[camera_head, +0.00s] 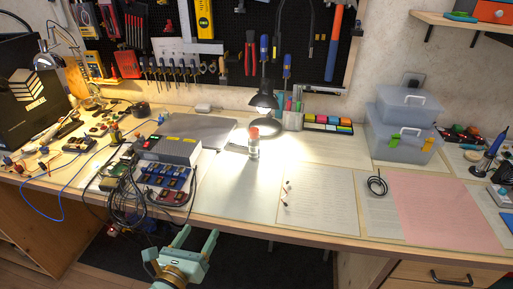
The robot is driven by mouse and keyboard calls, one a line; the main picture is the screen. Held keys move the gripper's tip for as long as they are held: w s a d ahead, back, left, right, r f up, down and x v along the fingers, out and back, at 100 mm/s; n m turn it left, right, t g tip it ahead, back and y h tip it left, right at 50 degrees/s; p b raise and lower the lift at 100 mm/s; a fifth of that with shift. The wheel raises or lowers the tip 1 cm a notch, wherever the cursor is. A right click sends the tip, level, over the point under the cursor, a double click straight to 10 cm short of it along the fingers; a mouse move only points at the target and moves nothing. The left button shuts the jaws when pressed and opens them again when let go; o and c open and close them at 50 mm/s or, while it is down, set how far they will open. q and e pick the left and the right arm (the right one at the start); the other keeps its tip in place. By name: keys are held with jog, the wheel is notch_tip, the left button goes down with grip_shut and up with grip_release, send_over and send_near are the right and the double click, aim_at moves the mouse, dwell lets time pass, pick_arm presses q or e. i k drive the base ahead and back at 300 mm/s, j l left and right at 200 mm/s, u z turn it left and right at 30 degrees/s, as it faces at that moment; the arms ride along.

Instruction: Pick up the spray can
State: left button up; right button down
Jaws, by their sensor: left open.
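The spray can (254,142) stands upright on the workbench under the desk lamp. It is small, pale, and has a red top. My left gripper (196,238) is open and empty. It is low in front of the bench's front edge, well short of the can and apart from it. My right gripper is not in view.
A desk lamp (264,103) stands just behind the can. A grey power supply (166,150) and modules with cables lie to the left. Papers (318,200) and a pink sheet (440,207) lie to the right. The bench in front of the can is clear.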

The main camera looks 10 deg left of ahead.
aim_at(254, 145)
jog(key=i+l, duration=0.1)
jog(key=i, duration=0.3)
jog(key=i+l, duration=0.1)
jog(key=i, duration=0.35)
